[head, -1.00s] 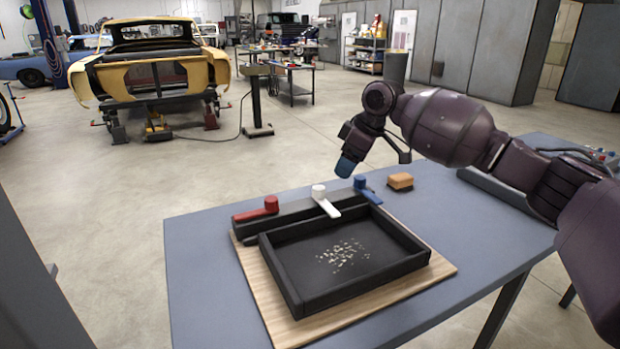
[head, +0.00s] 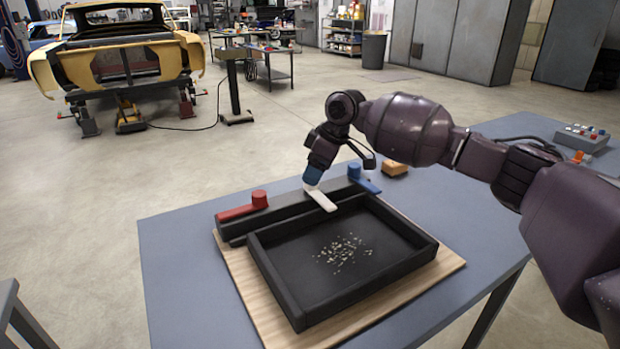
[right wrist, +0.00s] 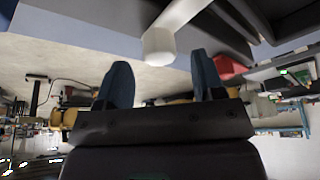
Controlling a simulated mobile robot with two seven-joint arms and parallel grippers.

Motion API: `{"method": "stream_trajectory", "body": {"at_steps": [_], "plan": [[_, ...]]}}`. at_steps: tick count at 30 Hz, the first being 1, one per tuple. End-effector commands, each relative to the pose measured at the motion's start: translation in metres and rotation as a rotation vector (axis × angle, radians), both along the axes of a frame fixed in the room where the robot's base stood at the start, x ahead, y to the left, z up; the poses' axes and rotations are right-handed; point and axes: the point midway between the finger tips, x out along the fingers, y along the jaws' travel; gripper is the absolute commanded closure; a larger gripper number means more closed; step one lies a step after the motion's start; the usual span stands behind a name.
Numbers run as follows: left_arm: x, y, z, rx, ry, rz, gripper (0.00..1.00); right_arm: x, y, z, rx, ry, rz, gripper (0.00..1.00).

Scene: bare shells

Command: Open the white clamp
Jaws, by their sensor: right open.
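The white clamp (head: 320,199) sits on the black bar behind the tray, between the red clamp (head: 245,206) and the blue clamp (head: 362,177). Its lever points toward the tray. My right gripper (head: 313,176) is at the white clamp's knob end and hides most of the knob in the head view. In the right wrist view the two blue fingertips (right wrist: 162,82) are apart with nothing between them. The white knob (right wrist: 158,46) shows just beyond the gap between them. Whether a finger touches it, I cannot tell. My left gripper is not in view.
The black tray (head: 290,292) holds small pale bits and lies on a wooden board (head: 448,266) on the blue-grey table (head: 180,290). An orange-brown block (head: 395,168) is right of the blue clamp. A control box (head: 582,138) stands at the far right.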

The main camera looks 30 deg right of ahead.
Motion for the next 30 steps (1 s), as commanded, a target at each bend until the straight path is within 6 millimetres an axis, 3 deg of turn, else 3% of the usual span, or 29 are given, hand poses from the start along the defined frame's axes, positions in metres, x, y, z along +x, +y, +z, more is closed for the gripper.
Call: {"method": "stream_trajectory", "body": {"at_steps": [1, 6, 17, 27, 30], "plan": [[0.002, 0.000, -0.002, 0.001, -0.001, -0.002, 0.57, 0.002, 0.002, -0.010, -0.001, 0.005, 0.000, 0.38], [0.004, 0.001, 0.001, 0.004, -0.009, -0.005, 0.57, 0.005, 0.006, -0.019, 0.000, 0.002, -0.001, 0.38], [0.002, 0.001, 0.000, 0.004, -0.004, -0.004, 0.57, 0.006, 0.007, -0.020, 0.000, -0.001, 0.000, 0.38], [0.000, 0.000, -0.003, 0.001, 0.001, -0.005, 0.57, 0.006, 0.006, -0.020, -0.001, -0.001, 0.000, 0.90], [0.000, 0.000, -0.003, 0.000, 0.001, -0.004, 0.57, 0.006, 0.007, -0.020, 0.000, 0.000, 0.000, 1.00]]}}
